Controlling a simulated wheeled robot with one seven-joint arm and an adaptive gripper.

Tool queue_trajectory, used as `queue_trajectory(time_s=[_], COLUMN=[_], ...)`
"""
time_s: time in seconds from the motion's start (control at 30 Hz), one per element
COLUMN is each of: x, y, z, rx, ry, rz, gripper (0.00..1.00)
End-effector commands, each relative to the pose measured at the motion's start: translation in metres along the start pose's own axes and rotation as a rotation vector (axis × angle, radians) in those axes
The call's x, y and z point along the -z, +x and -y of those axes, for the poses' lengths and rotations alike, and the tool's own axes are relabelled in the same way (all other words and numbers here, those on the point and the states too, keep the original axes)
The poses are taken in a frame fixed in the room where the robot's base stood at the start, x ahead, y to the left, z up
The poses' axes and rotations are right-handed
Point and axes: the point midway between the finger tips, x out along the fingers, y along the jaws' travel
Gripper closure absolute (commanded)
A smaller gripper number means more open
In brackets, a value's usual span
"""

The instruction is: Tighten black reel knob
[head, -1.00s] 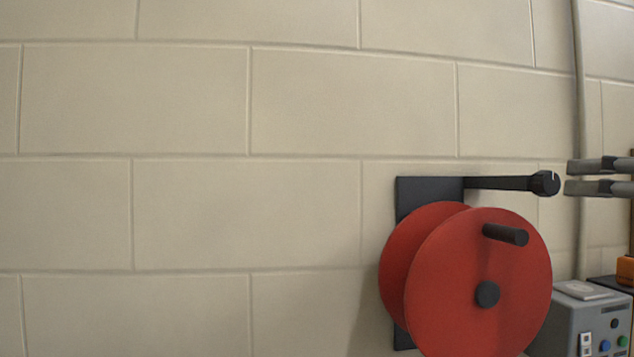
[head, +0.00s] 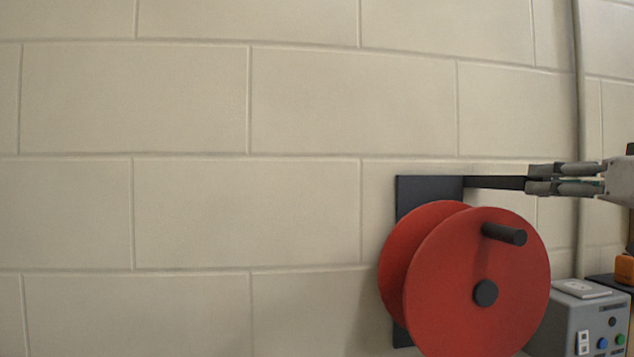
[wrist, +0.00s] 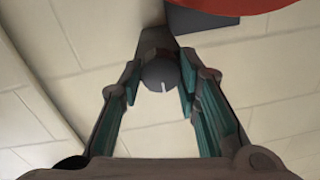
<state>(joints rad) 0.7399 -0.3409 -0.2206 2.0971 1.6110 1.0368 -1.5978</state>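The black reel knob (wrist: 160,72) sits at the end of a dark rod (head: 495,183) that sticks out from a dark wall plate (head: 428,187). In the wrist view its face carries a short white mark pointing toward the bottom of the picture. My gripper (wrist: 160,84) is open, with one finger on each side of the knob. A narrow gap seems to show between the pads and the knob, but contact is hard to judge. In the head view my gripper (head: 533,179) hides the knob.
The red reel (head: 445,290) with a dark crank handle (head: 505,233) is mounted just below the rod, close under my gripper. A grey box with coloured buttons (head: 590,320) stands at the lower right. The block wall left of the reel is bare.

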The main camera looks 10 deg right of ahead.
Motion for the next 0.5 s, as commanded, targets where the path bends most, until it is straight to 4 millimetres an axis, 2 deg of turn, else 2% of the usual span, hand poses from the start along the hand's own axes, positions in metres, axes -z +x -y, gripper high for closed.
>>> queue_trajectory(time_s=[0.27, 0.5], x=[-0.0007, -0.0028], y=[0.0003, 0.0012], z=[-0.0001, -0.0004], rx=[0.000, 0.002], ry=[0.009, 0.086], rz=[-0.001, -0.008], gripper=[0.97, 0.97])
